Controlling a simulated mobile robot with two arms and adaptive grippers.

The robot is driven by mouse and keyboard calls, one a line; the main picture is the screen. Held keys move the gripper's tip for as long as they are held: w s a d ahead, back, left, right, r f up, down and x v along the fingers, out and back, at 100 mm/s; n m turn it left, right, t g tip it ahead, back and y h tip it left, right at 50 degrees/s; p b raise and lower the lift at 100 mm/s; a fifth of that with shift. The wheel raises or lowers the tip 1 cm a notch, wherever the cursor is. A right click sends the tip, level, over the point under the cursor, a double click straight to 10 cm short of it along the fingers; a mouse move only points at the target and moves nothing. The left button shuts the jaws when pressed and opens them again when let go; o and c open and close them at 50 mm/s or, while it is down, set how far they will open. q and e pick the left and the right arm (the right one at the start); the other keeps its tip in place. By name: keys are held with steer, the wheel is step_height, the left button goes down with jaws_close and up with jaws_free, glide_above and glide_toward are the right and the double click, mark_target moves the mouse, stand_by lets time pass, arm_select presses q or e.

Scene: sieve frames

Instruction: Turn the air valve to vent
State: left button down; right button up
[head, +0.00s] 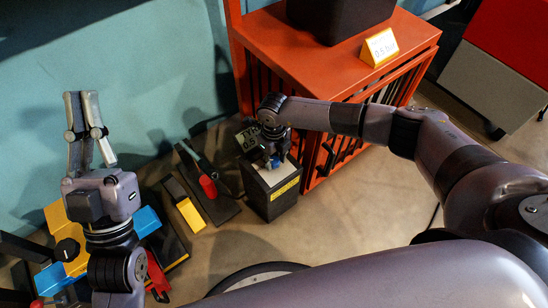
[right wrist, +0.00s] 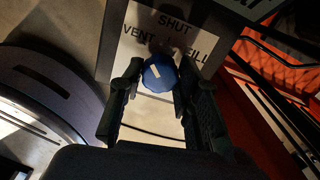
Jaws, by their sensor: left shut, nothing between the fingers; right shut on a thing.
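The air valve is a blue round knob (right wrist: 158,75) with a white pointer line, on a white plate (right wrist: 193,60) marked SHUT at the top, VENT at the left and FILL at the right. The pointer line slants up and to the left in the right wrist view. The plate is on top of a dark box (head: 257,198) with a yellow label in the head view. My right gripper (right wrist: 158,82) is shut on the knob, one finger on each side; it also shows in the head view (head: 274,158). My left gripper (head: 82,96) is shut, empty and raised at the left.
A red-handled tool (head: 208,187) and a yellow-and-black item (head: 190,214) lie left of the box. Open floor lies in front.

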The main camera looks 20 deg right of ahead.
mark_target(274, 160)
arm_select(q)
steer(key=shift+s+r+t, duration=0.3)
steer(key=shift+s, duration=0.1)
arm_select(e)
steer(key=shift+n, duration=1.2)
steer(key=o, duration=1.1)
steer(key=shift+o, duration=0.2)
arm_select(q)
steer(key=shift+a, duration=0.1)
arm_select(e)
step_height(274, 160, up, 12)
